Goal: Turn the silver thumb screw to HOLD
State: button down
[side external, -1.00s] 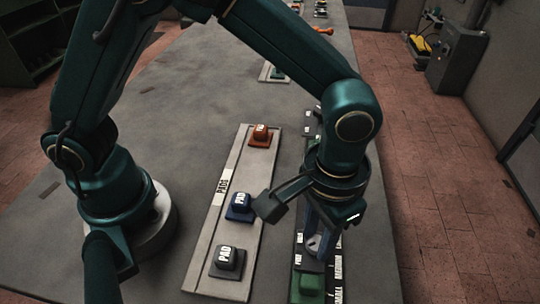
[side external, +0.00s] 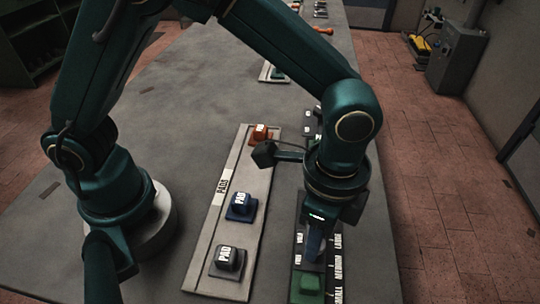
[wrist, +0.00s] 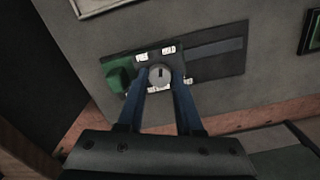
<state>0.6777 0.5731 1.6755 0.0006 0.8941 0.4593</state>
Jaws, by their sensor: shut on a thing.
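The silver thumb screw (wrist: 158,75) shows in the wrist view as a round grey knob with a dark mark, on a dark panel (wrist: 215,60) with small white labels around the knob. My gripper (wrist: 161,78) is shut on the screw, with one blue finger on each side of it. In the side view my gripper (side external: 313,250) points down at the panel (side external: 300,272), and the screw is hidden behind the fingers and wrist. The label words beside the knob are too small to read surely.
A green block (side external: 310,284) sits on the panel close to the fingers. A pale rack (side external: 207,264) to the left carries a grey pad (side external: 227,260), a blue pad (side external: 241,206) and a red pad (side external: 260,134). The grey table is bare further left.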

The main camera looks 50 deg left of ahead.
jog(key=m, duration=0.4)
jog(key=shift+d+m, duration=0.1)
jog(key=shift+m, duration=0.3)
dwell(0.4)
jog(key=c, duration=0.6)
grip_release()
jog(key=shift+o, duration=0.2)
jog(key=shift+r, duration=0.1)
jog(key=shift+r, duration=2.5)
